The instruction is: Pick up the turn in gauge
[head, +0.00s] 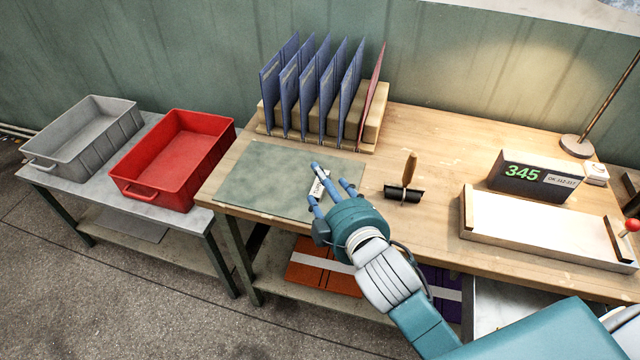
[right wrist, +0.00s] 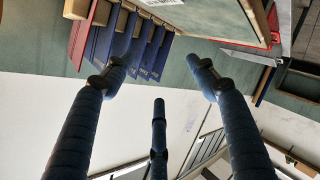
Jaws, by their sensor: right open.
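A small white piece with dark lettering, which looks like the turn in gauge (head: 319,187), shows over the green mat (head: 262,184) between my right gripper's fingers. Part of it is hidden by the fingers. In the right wrist view a white piece (right wrist: 160,2) on the mat is cut off by the top edge. My right gripper (head: 329,182) is open, with its three blue fingers spread and nothing between them in the right wrist view (right wrist: 155,90). I cannot tell how high the fingers are above the mat. My left gripper is not in view.
Blue folders and a red one stand in a wooden rack (head: 372,148) behind the mat. A display box (head: 530,178) and white-topped tray (head: 540,225) are further right. Red (head: 180,155) and grey (head: 85,135) bins stand left.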

